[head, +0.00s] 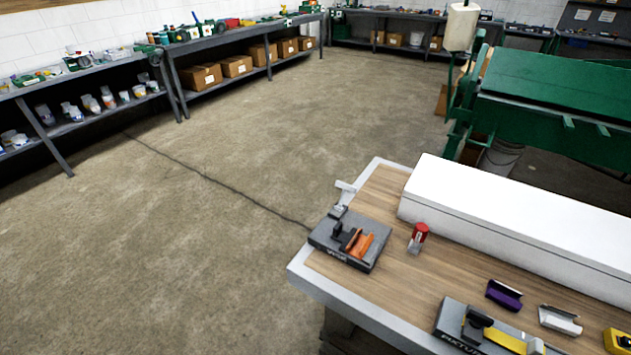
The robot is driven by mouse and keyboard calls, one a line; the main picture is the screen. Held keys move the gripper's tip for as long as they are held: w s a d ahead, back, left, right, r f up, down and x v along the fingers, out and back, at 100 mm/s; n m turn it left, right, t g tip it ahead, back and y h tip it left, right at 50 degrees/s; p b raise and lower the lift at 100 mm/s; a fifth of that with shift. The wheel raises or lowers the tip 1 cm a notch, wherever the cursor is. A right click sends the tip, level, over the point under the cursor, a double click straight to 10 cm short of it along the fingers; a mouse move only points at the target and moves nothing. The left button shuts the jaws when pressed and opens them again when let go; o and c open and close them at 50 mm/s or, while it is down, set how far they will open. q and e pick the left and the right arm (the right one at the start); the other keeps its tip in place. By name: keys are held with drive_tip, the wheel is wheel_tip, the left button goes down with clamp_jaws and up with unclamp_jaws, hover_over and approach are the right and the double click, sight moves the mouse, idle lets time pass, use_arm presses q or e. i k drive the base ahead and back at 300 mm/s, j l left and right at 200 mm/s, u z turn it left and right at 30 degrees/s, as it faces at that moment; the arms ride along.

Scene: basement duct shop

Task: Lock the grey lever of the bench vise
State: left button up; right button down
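The bench vise (325,243) is a dark grey block marked "VISE" near the left corner of the workbench. A light grey lever (345,188) stands up at its back edge, apart from the black and orange parts on top. An orange piece (362,246) lies on the vise beside a black clamp part (338,229). The lever's exact position is too small to judge. Neither of my grippers shows in the head view.
A green machine (560,95) stands behind. Open floor (190,240) lies left.

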sight(345, 187)
drive_tip(key=i+j+u, duration=0.35)
drive_tip(key=j, duration=0.15)
drive_tip(key=i+j+u, duration=0.75)
drive_tip(key=i+z, duration=0.3)
drive_tip(key=i+j+z, duration=0.35)
drive_tip(key=i, duration=0.15)
drive_tip(key=i+j+z, duration=0.15)
drive_tip(key=i+z, duration=0.45)
drive_tip(key=z, duration=0.2)
drive_tip(key=i+j+z, duration=0.1)
drive_tip(key=i+z, duration=0.2)
drive_tip(key=z, duration=0.2)
drive_tip(key=i+j+z, duration=0.2)
drive_tip(key=z, duration=0.25)
drive_tip(key=i+j+z, duration=0.25)
drive_tip(key=z, duration=0.25)
drive_tip(key=i+j+z, duration=0.15)
drive_tip(key=j+z, duration=0.35)
drive_tip(key=i+j+z, duration=0.15)
drive_tip(key=j+z, duration=0.15)
drive_tip(key=j, duration=0.15)
drive_tip(key=i+j+z, duration=0.1)
drive_tip(key=j+z, duration=0.15)
drive_tip(key=j, duration=0.2)
